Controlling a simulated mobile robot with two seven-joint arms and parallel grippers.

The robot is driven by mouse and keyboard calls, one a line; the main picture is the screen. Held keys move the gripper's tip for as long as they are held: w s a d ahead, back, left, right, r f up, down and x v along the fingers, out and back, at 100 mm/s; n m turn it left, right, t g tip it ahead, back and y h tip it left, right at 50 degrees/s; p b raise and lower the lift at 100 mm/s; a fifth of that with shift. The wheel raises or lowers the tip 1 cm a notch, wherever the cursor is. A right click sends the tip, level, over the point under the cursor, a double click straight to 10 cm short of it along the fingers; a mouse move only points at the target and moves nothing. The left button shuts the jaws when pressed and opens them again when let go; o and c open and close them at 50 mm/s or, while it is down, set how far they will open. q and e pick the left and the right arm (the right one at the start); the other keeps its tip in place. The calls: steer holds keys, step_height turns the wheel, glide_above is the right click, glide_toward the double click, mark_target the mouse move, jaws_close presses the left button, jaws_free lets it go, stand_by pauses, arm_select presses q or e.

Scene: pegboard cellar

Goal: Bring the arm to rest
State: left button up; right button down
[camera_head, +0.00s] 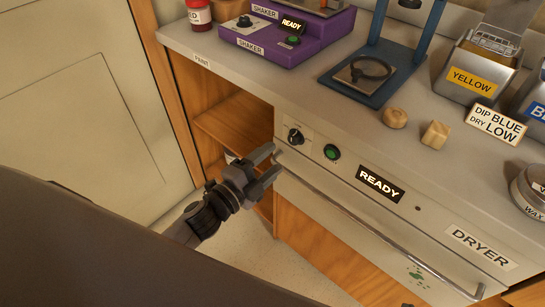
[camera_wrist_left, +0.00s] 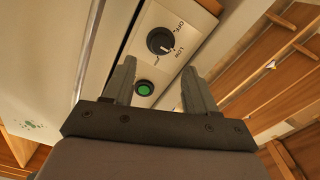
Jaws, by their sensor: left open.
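My left gripper (camera_head: 268,168) is open and empty in front of the dryer (camera_head: 455,265), near the left end of its front panel. In the left wrist view the two fingers (camera_wrist_left: 158,88) stand apart, with the dryer's black knob (camera_wrist_left: 160,41) and green button (camera_wrist_left: 144,88) seen beyond and between them. In the head view the knob (camera_head: 295,137) and green button (camera_head: 332,152) are just right of and above the fingertips. I cannot tell whether a finger touches the panel. My right gripper is not in view.
The dryer's long handle (camera_head: 370,228) runs below its READY display (camera_head: 381,185). Above on the counter are a purple shaker (camera_head: 270,35), a blue stand (camera_head: 365,75), two wooden pieces (camera_head: 394,117), a DIP BLUE DRY LOW sign (camera_head: 495,124) and a yellow-labelled container (camera_head: 478,72). Open wooden shelves (camera_head: 235,125) lie left.

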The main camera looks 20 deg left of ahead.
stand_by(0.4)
arm_select(q)
steer(key=s+a+f+n+g+y+p, duration=0.1)
steer(key=s+f+n+g+y+p, duration=0.1)
steer(key=s+n, duration=0.6)
steer(key=s+a+f+n+g+y+p, duration=0.1)
steer(key=s+f+n+g+y+p, duration=0.1)
steer(key=s+f+n+g+p, duration=0.2)
steer(key=s+n, duration=0.3)
steer(key=s, duration=0.2)
steer(key=shift+s+a+f+n+g+p, duration=0.2)
steer(key=shift+s+f+n+g+p, duration=0.1)
steer(key=shift+n+p, duration=0.1)
stand_by(0.5)
